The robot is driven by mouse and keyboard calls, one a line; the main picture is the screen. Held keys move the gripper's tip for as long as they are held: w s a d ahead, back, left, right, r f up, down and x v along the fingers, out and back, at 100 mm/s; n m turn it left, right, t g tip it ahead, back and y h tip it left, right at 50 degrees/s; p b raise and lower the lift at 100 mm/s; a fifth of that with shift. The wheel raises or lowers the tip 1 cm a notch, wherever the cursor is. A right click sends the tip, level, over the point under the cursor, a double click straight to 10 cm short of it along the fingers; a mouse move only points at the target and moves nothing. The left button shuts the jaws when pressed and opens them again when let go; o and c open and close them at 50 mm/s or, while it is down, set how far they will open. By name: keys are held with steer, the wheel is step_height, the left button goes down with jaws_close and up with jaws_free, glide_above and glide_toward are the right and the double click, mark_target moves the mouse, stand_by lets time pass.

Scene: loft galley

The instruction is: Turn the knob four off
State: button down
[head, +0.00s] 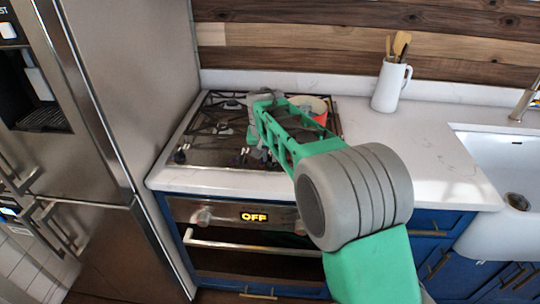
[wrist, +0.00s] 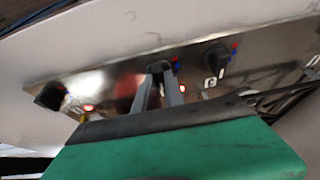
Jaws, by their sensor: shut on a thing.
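The cooktop (head: 215,150) has dark knobs along its front edge. In the wrist view my gripper (wrist: 160,80) has its two grey fingers closed around one black knob (wrist: 160,66). Another black knob (wrist: 215,58) stands to the right of it, and a dark knob (wrist: 48,95) is at the far left of the metal strip. Small red lights glow near the fingers and farther left. I cannot read which number the held knob has.
A red pot (head: 318,114) stands on the cooktop behind my arm. A white pitcher (head: 391,86) with utensils is on the counter to the right, before the sink (head: 505,170). The oven display (head: 254,216) reads OFF. A steel fridge (head: 130,100) stands at the left.

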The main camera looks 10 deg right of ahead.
steer(key=c, duration=1.4)
jaws_free()
steer(key=d+v, duration=0.1)
steer(key=v, duration=0.6)
steer(key=shift+s+a+r+b, duration=0.2)
steer(key=shift+a+r+b, duration=0.15)
steer(key=shift+a, duration=0.2)
steer(key=s+f+n, duration=0.2)
steer(key=s+f, duration=0.2)
steer(key=s, duration=0.9)
steer(key=s+f+n+g+y, duration=0.1)
steer(key=s+f, duration=0.3)
steer(key=s, duration=0.9)
steer(key=shift+d+n, duration=0.3)
steer(key=shift+n, duration=0.2)
